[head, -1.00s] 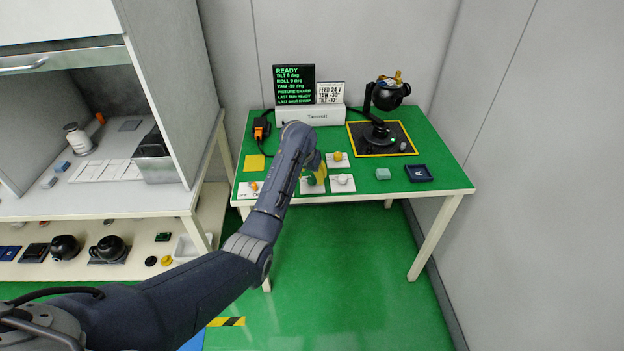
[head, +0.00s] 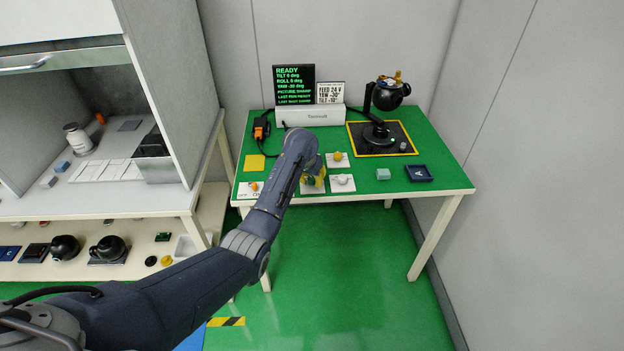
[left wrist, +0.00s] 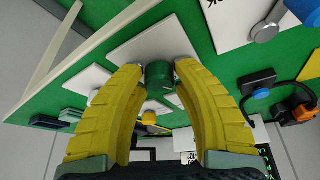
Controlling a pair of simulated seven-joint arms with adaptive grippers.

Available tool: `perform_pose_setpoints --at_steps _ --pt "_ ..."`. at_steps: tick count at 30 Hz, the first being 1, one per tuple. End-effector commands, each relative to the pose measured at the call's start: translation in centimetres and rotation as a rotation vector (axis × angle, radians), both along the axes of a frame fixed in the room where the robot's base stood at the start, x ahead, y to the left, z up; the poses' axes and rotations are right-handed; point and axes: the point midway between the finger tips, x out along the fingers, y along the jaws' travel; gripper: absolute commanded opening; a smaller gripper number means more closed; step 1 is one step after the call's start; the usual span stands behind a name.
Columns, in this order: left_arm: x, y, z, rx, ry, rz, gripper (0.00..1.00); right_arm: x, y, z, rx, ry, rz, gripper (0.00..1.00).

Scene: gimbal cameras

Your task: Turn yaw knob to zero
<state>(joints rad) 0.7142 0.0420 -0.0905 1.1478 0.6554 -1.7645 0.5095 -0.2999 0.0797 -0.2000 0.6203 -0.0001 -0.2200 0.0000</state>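In the left wrist view a dark green knob (left wrist: 160,75) on a white plate (left wrist: 122,50) sits between the yellow fingers of my left gripper (left wrist: 160,69). The fingers are apart, one on each side of the knob, and a small gap seems to show. In the head view my left gripper (head: 314,178) is over the front left plate (head: 312,188) and hides most of the knob. A yellow knob (head: 338,156) and a white knob (head: 342,179) sit on plates to the right. The screen (head: 294,86) reads READY, tilt 0, roll 0, yaw -30 deg. My right gripper is not in view.
A gimbal camera (head: 388,95) stands on a yellow-edged black mat (head: 404,135) at the back right. An orange switch (head: 254,186) is left of my gripper. A teal block (head: 383,174) and dark tray (head: 418,173) lie to the right. A card (head: 330,93) reads YAW -30°.

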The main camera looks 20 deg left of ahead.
Motion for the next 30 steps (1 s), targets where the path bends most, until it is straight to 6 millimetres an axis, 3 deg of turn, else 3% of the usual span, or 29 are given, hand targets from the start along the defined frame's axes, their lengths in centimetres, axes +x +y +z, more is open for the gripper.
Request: perform_pose_setpoints --at_steps 1,7,17,30 --pt "0.01 0.00 0.01 0.000 0.000 0.000 0.22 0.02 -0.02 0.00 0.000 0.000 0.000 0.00" --pt "0.01 0.00 0.01 0.000 0.000 0.000 0.00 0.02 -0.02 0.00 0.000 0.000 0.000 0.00" --pt "0.02 0.03 0.03 -0.001 -0.001 -0.051 0.00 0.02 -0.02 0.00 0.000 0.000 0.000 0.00" --pt "0.10 0.09 0.11 0.000 -0.002 -0.337 0.00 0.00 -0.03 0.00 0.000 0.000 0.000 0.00"
